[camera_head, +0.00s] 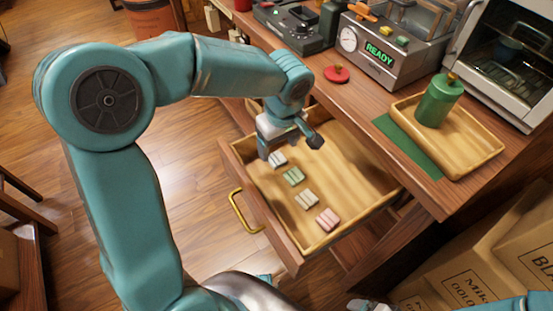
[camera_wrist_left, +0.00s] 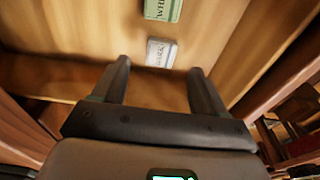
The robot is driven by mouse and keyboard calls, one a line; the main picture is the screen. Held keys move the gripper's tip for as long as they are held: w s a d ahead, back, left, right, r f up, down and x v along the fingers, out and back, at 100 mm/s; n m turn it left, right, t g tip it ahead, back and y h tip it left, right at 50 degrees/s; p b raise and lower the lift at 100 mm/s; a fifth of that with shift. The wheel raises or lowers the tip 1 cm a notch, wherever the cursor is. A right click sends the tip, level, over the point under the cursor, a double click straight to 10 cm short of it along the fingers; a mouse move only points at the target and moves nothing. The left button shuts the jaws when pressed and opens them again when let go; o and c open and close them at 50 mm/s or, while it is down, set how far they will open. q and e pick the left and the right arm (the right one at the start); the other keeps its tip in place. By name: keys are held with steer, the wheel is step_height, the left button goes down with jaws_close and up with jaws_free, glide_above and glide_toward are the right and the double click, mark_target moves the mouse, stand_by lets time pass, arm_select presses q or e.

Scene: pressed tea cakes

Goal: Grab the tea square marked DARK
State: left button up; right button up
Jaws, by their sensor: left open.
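Several tea squares lie in a row in the open wooden drawer (camera_head: 350,160). A pale grey one (camera_head: 278,159) is nearest my left gripper, then a green one (camera_head: 293,176), a beige one (camera_head: 307,199) and a pink one (camera_head: 328,219). In the left wrist view the pale grey square (camera_wrist_left: 160,53) bears blurred lettering that may read DARK; the green one (camera_wrist_left: 163,9) seems to read WHITE. My left gripper (camera_head: 289,147) is open and empty over the drawer's far left end. In the wrist view the grey square shows beyond and between its fingertips (camera_wrist_left: 160,67).
The drawer's brass handle (camera_head: 240,212) and walls border the squares. On the counter stand a tray (camera_head: 477,148) with a green canister (camera_head: 438,102), a red lid (camera_head: 336,74) and a machine showing READY (camera_head: 379,55). The drawer's right part is empty.

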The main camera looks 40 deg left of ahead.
mark_target(276, 158)
arm_select(q)
steer(key=f, duration=0.4)
steer(key=shift+a+f+b, duration=0.25)
steer(key=shift+a+b, duration=0.05)
steer(key=shift+b, duration=0.05)
steer(key=c, duration=1.1)
